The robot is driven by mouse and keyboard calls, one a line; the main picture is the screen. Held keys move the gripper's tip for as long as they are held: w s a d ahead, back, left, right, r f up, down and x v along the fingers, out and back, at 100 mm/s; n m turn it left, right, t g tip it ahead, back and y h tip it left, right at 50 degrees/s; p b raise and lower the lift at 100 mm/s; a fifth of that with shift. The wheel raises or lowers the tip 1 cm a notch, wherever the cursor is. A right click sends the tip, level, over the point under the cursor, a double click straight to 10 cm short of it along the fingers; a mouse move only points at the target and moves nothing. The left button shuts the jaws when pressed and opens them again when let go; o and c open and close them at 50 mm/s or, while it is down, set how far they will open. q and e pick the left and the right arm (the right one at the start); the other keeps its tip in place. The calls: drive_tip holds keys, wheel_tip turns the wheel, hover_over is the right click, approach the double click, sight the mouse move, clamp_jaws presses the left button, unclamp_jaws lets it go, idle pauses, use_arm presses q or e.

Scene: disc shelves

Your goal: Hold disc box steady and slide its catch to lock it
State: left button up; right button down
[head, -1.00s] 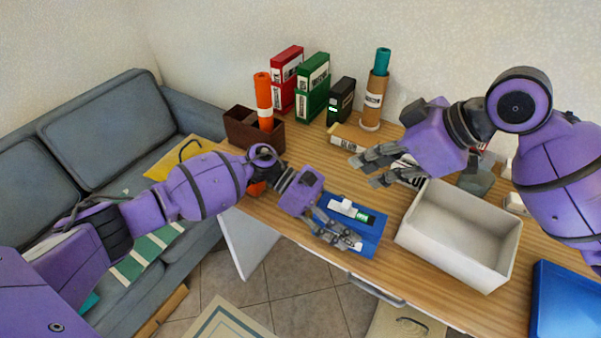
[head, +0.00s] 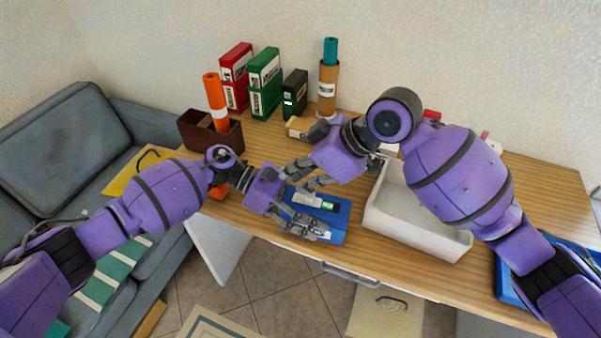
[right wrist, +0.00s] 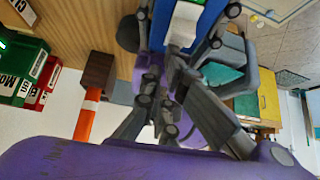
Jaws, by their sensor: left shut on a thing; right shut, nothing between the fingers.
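The blue disc box (head: 340,222) lies on the wooden table, with a white piece (head: 305,199) and a small green patch (head: 328,206) on its top. It also shows at the top of the right wrist view (right wrist: 212,22). My left gripper (head: 315,230) is shut on the near side of the box, and its fingers cover part of it. My right gripper (head: 296,178) is shut and empty, just above the far left part of the box. I cannot tell whether it touches the white piece. Which part is the catch is too small to tell.
An open white bin (head: 383,208) stands right of the box, partly behind my right arm. Red (head: 237,75), green (head: 265,85) and black (head: 294,95) cases stand at the back. A brown holder (head: 195,135) with an orange roll (head: 216,105) is at the left.

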drive_tip(key=shift+s+d, duration=0.2)
drive_tip(key=shift+d, duration=0.65)
drive_tip(key=shift+s+d, duration=0.2)
drive_tip(key=shift+d, duration=0.65)
use_arm(q)
drive_tip(key=shift+w, duration=0.1)
drive_tip(key=shift+a, duration=0.1)
use_arm(e)
drive_tip(key=shift+r, duration=0.1)
drive_tip(key=v, duration=0.9)
drive_tip(key=shift+r, duration=0.4)
drive_tip(key=shift+d, duration=0.15)
